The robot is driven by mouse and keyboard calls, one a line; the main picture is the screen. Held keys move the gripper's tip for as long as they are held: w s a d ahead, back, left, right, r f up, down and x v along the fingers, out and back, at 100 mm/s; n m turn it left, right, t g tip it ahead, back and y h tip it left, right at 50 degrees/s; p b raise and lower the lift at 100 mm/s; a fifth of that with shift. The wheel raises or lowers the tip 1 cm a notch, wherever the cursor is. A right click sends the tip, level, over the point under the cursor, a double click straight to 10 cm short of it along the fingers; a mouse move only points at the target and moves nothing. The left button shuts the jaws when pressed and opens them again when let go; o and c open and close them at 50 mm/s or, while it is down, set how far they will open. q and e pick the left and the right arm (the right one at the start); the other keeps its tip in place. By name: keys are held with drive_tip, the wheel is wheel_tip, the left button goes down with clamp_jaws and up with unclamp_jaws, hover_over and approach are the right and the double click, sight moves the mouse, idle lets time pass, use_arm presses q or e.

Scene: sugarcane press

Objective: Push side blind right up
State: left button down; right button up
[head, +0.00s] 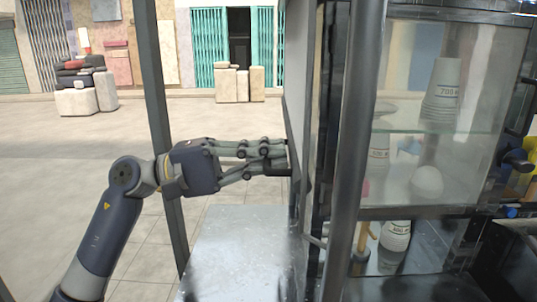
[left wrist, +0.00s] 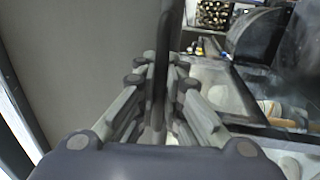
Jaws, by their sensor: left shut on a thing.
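The side blind (head: 298,60) is a grey panel seen nearly edge-on beside the cart's glass cabinet in the head view. It also seems to be the broad grey surface on the left in the left wrist view (left wrist: 80,60). My left gripper (head: 282,158) reaches in from the left at the blind's lower part. In the left wrist view its fingers (left wrist: 160,85) are on both sides of a dark upright edge (left wrist: 162,50) and shut on it. The fingertips are partly hidden in the head view. My right gripper does not show.
A glass cabinet (head: 465,165) with stacked cups (head: 441,92) stands at the right. A metal shelf (head: 235,255) lies below my left gripper. A dark upright post (head: 152,75) stands by my left wrist. Open paved floor (head: 60,170) lies to the left.

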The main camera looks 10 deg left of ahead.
use_arm(q)
drive_tip(key=shift+r, duration=0.4)
wheel_tip(320, 180, up, 19)
drive_tip(key=p, duration=0.4)
drive_tip(key=c, duration=1.7)
unclamp_jaws()
drive_tip(key=shift+a, duration=0.2)
drive_tip(key=shift+f, duration=0.1)
